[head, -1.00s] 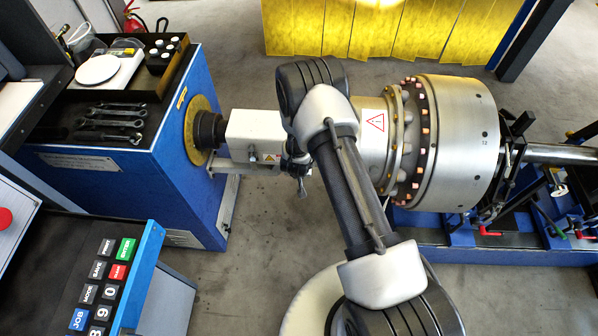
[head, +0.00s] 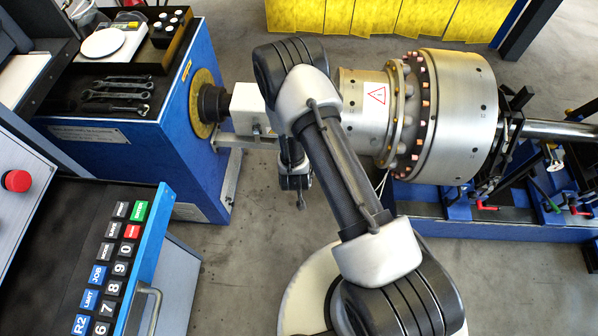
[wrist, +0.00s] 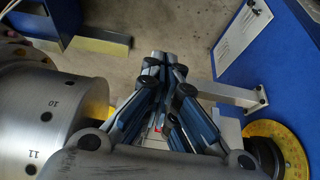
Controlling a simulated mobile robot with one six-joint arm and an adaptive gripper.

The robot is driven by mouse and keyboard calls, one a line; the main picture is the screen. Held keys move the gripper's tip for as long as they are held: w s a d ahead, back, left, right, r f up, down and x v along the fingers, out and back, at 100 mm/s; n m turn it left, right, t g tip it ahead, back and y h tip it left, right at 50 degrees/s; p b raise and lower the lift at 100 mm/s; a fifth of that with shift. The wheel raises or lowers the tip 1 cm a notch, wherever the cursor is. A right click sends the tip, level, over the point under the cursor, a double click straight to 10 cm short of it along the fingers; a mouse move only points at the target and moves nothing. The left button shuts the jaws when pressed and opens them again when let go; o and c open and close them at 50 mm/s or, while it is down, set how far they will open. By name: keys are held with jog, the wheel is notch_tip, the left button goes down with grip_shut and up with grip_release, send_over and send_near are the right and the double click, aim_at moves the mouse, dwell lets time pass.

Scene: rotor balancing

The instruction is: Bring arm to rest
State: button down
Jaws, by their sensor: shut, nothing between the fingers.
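My arm crosses the middle of the head view, bent at the elbow, with its upper part in front of the rotor and drive shaft. My gripper (wrist: 166,68) shows in the wrist view with its blue-grey fingers drawn together and nothing between them. In the head view the wrist end hangs below the elbow, mostly hidden behind the arm, over open floor. The silver rotor (head: 455,118) lies horizontally to the right of the arm. Its numbered drum (wrist: 45,115) is at the left of the wrist view. I see no contact between gripper and rotor.
The blue drive cabinet (head: 150,165) with its yellow dial ring (head: 203,103) stands left of the arm. Wrenches (head: 118,94) and a scale (head: 103,42) lie on top. A control panel (head: 110,255) is at front left. Grey floor (head: 235,265) is free between the panel and my base.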

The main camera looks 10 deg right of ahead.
dwell(0.5)
notch_tip(320, 180, up, 33)
jog(key=a+n+y, duration=0.2)
jog(key=s+d+r, duration=0.2)
jog(key=s+r, duration=0.6)
jog(key=s, duration=0.3)
jog(key=s+d+r+n, duration=0.1)
jog(key=s+d+r, duration=0.1)
jog(key=s+r, duration=0.5)
jog(key=s, duration=0.4)
jog(key=shift+s+d+r+n, duration=0.3)
jog(key=shift+s+d+r, duration=0.05)
jog(key=shift+r, duration=0.05)
